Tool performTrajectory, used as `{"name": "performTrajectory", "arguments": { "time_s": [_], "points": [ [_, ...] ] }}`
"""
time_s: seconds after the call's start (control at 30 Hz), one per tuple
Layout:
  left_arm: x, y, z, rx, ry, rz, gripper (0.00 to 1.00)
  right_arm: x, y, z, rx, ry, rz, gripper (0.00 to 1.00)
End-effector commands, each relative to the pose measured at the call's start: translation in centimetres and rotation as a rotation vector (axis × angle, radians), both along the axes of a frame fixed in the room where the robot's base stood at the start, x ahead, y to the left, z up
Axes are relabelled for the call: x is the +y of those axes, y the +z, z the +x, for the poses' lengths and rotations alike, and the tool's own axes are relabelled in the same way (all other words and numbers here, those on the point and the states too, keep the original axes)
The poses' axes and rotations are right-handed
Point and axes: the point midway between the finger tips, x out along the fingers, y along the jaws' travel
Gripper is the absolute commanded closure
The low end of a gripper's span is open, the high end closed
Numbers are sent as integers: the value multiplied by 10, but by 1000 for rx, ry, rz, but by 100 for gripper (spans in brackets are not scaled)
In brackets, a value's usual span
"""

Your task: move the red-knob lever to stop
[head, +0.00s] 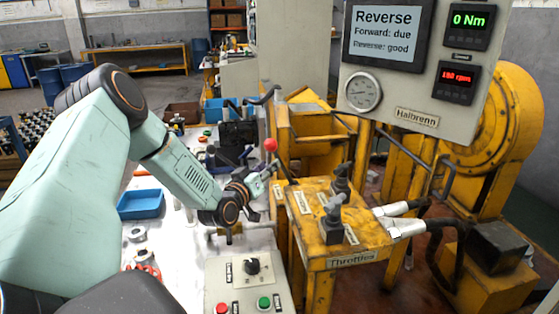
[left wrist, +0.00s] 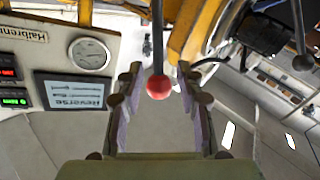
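The red knob (head: 270,145) tops a dark lever at the left of the yellow machine stand. In the left wrist view, the knob (left wrist: 158,87) shows between the two fingers on a dark rod. My left gripper (head: 270,168) is just below and beside the knob in the head view. Its fingers are spread wide in the left wrist view (left wrist: 159,78), with clear gaps on both sides of the knob. How deep the knob sits between them is hard to tell. The display (head: 386,32) reads "Reverse", "Forward: due", "Reverse: good". My right gripper is not in view.
A yellow throttle stand (head: 330,225) with grey handles is right of the gripper. A control box (head: 248,285) with a black rotary switch, red button and green button is in front. A blue tray (head: 140,204) lies on the white bench. Meters read 0 Nm and about 180 rpm.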

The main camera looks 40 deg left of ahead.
Motion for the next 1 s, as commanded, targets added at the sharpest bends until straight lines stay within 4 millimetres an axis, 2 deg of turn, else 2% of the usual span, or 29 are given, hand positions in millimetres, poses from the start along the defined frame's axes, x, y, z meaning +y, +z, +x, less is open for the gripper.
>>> {"name": "performTrajectory", "arguments": {
  "time_s": [0.3,0.5,0.87,1.0],
  "points": [
    [10,-2,45,-1,-2,5,63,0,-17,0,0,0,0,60],
    [15,-1,64,0,-2,3,63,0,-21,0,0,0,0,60],
    [17,0,71,0,-1,0,63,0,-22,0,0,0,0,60],
    [17,0,71,0,-1,0,74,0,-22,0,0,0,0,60]
  ]
}}
